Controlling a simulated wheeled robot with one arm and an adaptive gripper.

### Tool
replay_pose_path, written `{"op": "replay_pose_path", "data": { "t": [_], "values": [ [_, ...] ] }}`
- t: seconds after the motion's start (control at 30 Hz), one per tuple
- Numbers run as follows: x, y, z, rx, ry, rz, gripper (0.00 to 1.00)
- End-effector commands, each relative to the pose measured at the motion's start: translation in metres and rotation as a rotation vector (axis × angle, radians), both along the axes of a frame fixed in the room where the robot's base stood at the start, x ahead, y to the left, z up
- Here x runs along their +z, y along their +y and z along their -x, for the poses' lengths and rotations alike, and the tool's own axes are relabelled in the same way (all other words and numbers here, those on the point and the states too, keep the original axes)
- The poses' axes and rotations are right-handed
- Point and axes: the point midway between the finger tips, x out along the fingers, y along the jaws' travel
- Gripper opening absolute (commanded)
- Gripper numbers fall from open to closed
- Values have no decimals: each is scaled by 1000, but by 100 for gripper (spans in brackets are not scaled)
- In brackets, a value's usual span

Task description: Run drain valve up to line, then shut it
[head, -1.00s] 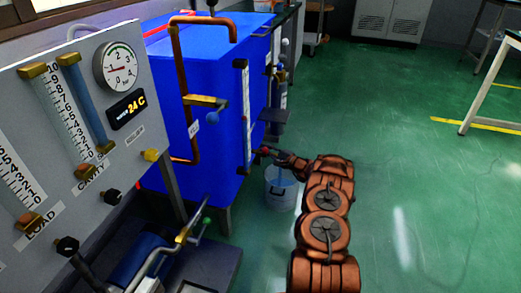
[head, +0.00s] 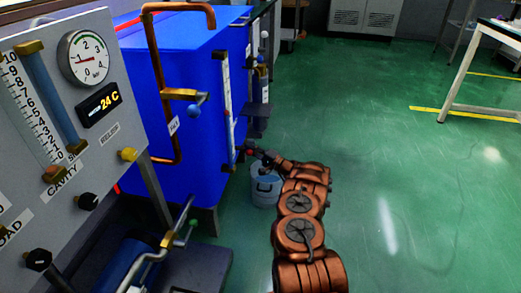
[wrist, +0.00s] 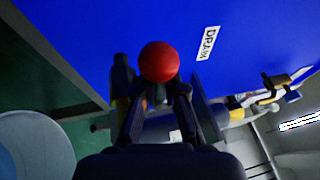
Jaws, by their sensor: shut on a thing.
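The drain valve's red ball knob (wrist: 159,62) shows in the wrist view in front of the blue tank, beside a DRAIN label (wrist: 208,43). My gripper (wrist: 160,92) is shut on the knob, with a finger on each side of it. The valve body behind it is mostly hidden. In the head view my gripper (head: 257,154) is at the low right corner of the blue tank (head: 190,60). An upright level gauge (head: 226,110) runs down the tank's side; its level and line are too small to read.
A bucket (head: 265,189) stands on the floor under my gripper and also shows in the wrist view (wrist: 35,145). A gauge panel (head: 100,140) stands at the left. The green floor at the right is clear up to a white-legged table (head: 455,80).

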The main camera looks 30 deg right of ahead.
Motion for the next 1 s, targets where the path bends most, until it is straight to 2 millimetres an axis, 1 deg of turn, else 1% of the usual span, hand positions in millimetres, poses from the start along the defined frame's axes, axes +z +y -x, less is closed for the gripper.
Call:
{"op": "replay_pose_path", "data": {
  "t": [0.03, 0.13, 0.53, 0.57, 0.77, 0.8, 1.0],
  "values": [
    [-2, 8, -1, 14, -4, 4, 0],
    [-2, 12, -3, 20, -10, 10, 0],
    [-2, 14, -3, 23, -11, 12, 0],
    [-3, 15, -3, 23, -11, 12, 13],
    [-2, 13, -3, 21, -12, 11, 34],
    [-2, 13, -3, 20, -12, 11, 36],
    [-2, 10, -3, 14, -11, 11, 36]
  ]
}}
